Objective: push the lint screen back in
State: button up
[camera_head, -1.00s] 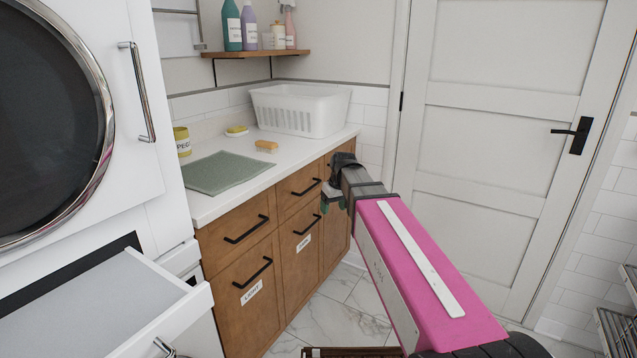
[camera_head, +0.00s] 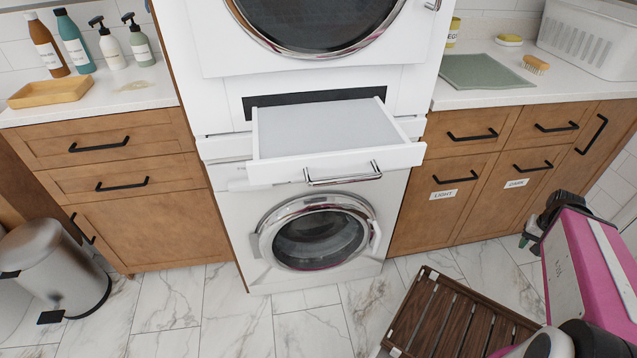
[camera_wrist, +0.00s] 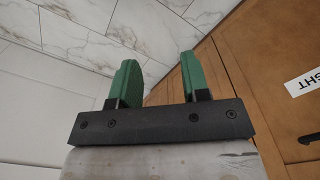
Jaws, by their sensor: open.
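The lint screen (camera_head: 322,126) is a flat grey panel in a white drawer-like frame with a chrome handle (camera_head: 343,173). It is pulled out toward me, between the upper dryer (camera_head: 215,45) and the lower washer (camera_head: 318,236). A dark slot (camera_head: 262,101) shows behind it. My gripper (camera_head: 526,240) is at the right in the head view, well apart from the screen, near the right-hand cabinets. In the wrist view my gripper (camera_wrist: 157,80) has two green fingers spread with nothing between them. The screen is not in the wrist view.
Wooden cabinets flank the machines, the right ones with LIGHT (camera_head: 443,194) and DARK labels. A slatted wooden mat (camera_head: 462,318) lies on the floor in front. A metal bin (camera_head: 50,265) stands at left. Marble floor (camera_head: 300,325) is clear before the washer.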

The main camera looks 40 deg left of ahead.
aim_at(308, 142)
jog(key=k+j+u, duration=0.1)
jog(key=u, duration=2.4)
jog(key=k+j+z, duration=0.1)
jog(key=k+j, duration=0.15)
jog(key=k+j+z, duration=0.15)
jog(key=k, duration=0.3)
jog(key=k+j+z, duration=0.1)
jog(key=k+j, duration=0.15)
jog(key=k, duration=0.1)
